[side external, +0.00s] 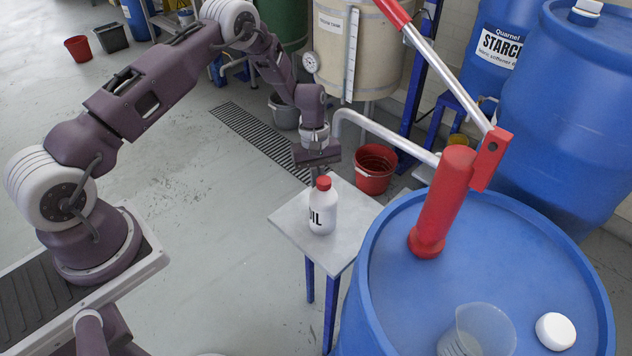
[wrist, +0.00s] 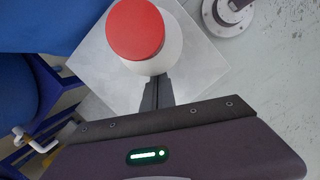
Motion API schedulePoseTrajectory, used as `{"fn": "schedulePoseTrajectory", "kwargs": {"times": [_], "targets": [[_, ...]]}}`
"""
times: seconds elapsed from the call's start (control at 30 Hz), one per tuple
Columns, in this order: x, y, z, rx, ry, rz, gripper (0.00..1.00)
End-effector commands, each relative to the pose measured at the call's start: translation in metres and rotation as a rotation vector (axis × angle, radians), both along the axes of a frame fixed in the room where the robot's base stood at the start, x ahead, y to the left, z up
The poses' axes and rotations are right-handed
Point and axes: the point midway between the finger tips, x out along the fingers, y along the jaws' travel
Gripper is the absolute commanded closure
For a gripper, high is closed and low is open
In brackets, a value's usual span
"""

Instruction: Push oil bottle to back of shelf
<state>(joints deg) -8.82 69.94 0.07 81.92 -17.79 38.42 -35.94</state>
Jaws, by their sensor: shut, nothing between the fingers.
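The oil bottle (side external: 323,208) is white with a red cap and stands upright on a small grey shelf (side external: 345,245) with blue legs. In the wrist view the bottle's red cap (wrist: 135,29) is seen from above, with the grey shelf top (wrist: 192,62) around it. My gripper (side external: 316,175) is above the shelf, just behind the bottle in the side view. Its fingers (wrist: 157,92) are shut with nothing between them and point at the bottle's side. I cannot tell whether the fingertips touch the bottle.
A blue drum (side external: 400,290) with a red hand pump (side external: 445,205), a clear beaker (side external: 478,330) and a white cap (side external: 555,331) stands close at the shelf's right. A red bucket (side external: 374,170) is on the floor behind. The floor at left is open.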

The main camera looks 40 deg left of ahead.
Motion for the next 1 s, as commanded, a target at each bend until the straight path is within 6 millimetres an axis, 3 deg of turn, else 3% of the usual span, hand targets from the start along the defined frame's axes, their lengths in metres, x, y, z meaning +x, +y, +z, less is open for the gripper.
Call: {"fn": "schedulePoseTrajectory", "kwargs": {"times": [0.1, 0.23, 0.6, 0.73, 0.87, 1.0], "targets": [[-0.014, -0.023, 0.001, -0.001, 0.003, -0.004, 1.00], [-0.023, -0.038, 0.001, 0.000, 0.002, -0.002, 1.00], [-0.025, -0.042, 0.000, 0.000, 0.001, 0.000, 1.00], [-0.020, -0.034, 0.000, 0.000, -0.001, 0.001, 1.00], [-0.003, -0.005, 0.000, 0.002, -0.003, 0.003, 1.00], [0.002, 0.003, 0.044, 0.002, -0.005, 0.000, 1.00]]}}
